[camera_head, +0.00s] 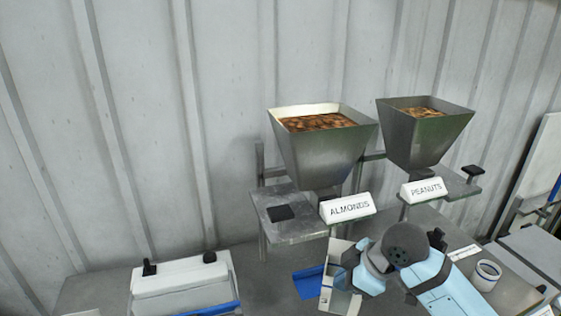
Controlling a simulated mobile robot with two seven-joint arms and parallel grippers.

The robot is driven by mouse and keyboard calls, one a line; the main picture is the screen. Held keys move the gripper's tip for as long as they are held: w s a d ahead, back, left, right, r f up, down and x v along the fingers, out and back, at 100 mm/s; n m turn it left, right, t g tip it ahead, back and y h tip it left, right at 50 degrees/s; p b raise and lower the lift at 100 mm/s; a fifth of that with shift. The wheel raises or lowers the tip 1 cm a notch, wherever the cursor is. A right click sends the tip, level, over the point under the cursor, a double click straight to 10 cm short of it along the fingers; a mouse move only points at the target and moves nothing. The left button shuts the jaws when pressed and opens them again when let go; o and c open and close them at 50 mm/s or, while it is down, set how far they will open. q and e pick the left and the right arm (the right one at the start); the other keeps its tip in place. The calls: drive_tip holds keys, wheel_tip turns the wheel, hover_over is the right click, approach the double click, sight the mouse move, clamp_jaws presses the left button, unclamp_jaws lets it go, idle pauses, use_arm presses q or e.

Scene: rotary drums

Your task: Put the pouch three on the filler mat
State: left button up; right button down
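My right arm comes in from the lower right, and my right gripper (345,275) is over the table below the almonds hopper. The arm's wrist hides much of it, so I cannot tell whether its fingers are open or shut. A pale, box-like thing (338,299) shows right beside and below the gripper; I cannot tell whether it is held. A flat blue piece (307,283) lies just left of it, partly covered; it may be a mat. A dark square pad (281,212) lies on the metal shelf beside the almonds hopper. No pouch is clearly recognisable. My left gripper is out of view.
The almonds hopper (325,155) and peanuts hopper (424,137) stand at the back, with label signs ALMONDS (348,208) and PEANUTS (424,190). A white sealer-like machine (182,281) is at lower left. A small white cup (486,275) stands right of my arm. Grey table (262,268) is bare between.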

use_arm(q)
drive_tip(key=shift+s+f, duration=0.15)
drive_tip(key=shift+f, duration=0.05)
use_arm(e)
drive_tip(key=d+m+t+h, duration=0.2)
drive_tip(key=d+m, duration=0.2)
drive_tip(key=d, duration=0.7)
drive_tip(key=shift+w+d+m, duration=0.15)
drive_tip(key=shift+w+m, duration=0.15)
drive_tip(key=shift+m, duration=0.1)
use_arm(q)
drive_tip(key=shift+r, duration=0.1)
